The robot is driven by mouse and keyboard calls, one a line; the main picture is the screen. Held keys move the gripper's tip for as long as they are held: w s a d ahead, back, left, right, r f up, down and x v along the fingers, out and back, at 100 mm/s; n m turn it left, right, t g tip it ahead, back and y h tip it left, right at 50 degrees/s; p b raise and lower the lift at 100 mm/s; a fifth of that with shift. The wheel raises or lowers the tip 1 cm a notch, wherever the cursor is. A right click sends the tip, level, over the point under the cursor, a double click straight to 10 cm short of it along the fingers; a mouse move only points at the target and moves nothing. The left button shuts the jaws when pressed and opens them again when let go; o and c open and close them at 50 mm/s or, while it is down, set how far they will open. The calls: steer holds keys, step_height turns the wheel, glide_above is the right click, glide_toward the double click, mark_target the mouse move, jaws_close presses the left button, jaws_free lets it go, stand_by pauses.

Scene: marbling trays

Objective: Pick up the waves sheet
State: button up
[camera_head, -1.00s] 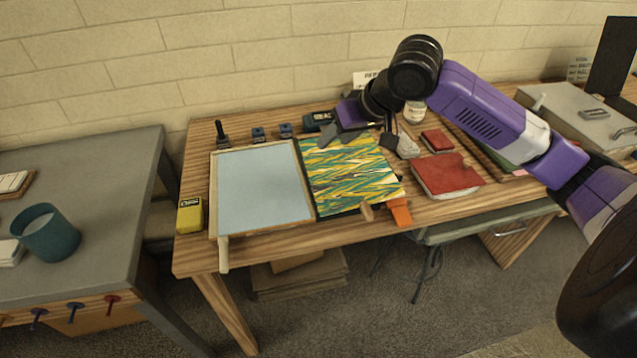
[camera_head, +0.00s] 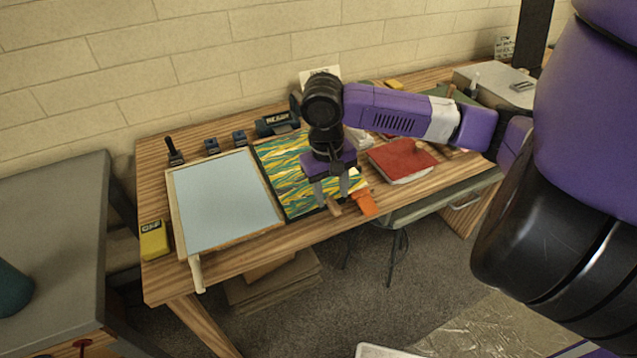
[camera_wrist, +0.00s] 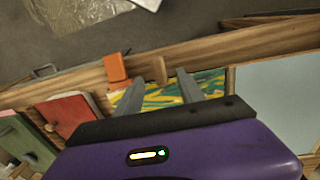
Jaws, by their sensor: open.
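The waves sheet (camera_head: 283,168), with green, yellow and white streaks, lies flat in a dark-edged tray on the wooden table. My gripper (camera_head: 332,190) points down over its front right part and hides some of it in the head view. The fingers are open and empty. In the wrist view, my gripper's fingers (camera_wrist: 159,80) are spread apart, with the sheet (camera_wrist: 160,98) showing between and beside them. A small wooden tab (camera_head: 334,206) is at the tray's front edge, close to the fingertips. I cannot tell how high the fingertips are above the sheet.
A pale blue tray (camera_head: 171,190) lies directly left of the sheet. An orange object (camera_head: 364,202) sits just right of the wooden tab, and a red book (camera_head: 403,160) lies farther right. Small tools and a dark device (camera_head: 277,123) stand behind. A yellow box (camera_head: 154,240) is at the left.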

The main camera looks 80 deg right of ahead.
steer(key=shift+s+d+f, duration=0.1)
steer(key=shift+f, duration=1.2)
jaws_close()
